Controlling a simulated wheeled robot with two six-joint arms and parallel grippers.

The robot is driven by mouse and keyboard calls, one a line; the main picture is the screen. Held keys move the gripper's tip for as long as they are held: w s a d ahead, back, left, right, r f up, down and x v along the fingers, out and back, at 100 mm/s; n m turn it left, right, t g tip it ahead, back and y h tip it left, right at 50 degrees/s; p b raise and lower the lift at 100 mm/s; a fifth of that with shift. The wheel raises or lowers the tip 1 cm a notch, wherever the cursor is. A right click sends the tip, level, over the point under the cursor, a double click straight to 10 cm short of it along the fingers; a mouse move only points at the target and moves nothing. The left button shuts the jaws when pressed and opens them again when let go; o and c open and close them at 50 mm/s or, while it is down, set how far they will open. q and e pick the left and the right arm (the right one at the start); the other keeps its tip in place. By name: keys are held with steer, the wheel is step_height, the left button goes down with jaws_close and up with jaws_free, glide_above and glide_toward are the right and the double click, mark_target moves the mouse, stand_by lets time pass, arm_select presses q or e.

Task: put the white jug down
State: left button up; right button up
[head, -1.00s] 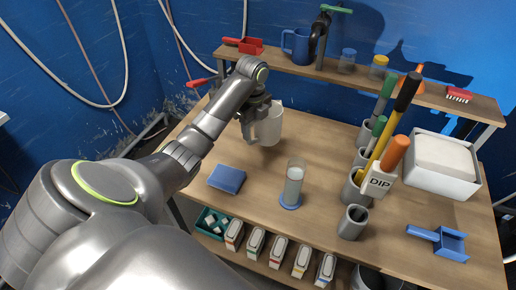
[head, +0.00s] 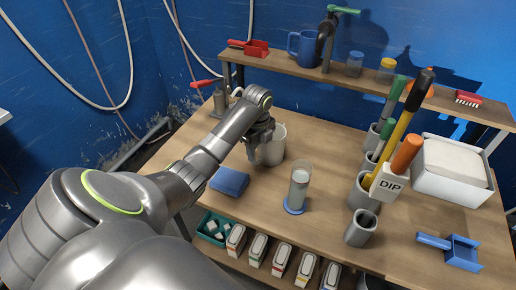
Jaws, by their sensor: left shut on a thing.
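The white jug (head: 274,147) is at the left-middle of the wooden table (head: 320,225), behind the clear cylinder. My left gripper (head: 257,146) is shut on its left side, likely at the handle, which the fingers hide. The jug looks upright. Its base is low over the table, but I cannot tell whether it touches. My right gripper is not in view.
A glass cylinder on a blue base (head: 298,188) stands close in front of the jug. A blue sponge (head: 229,181) lies front left. Grey holders with coloured handles (head: 361,228) and a white tub (head: 449,190) fill the right. A shelf (head: 375,84) runs behind.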

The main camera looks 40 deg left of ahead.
arm_select(q)
steer(key=shift+f, duration=0.15)
steer(key=o, duration=1.3)
steer(key=shift+o, duration=0.2)
step_height(320, 180, up, 6)
steer(key=shift+f, duration=0.1)
step_height(320, 180, up, 5)
steer(key=p, duration=0.4)
steer(key=shift+f, duration=0.2)
steer(key=shift+r+p, duration=1)
steer(key=shift+p, duration=0.3)
steer(key=shift+s+f, duration=0.1)
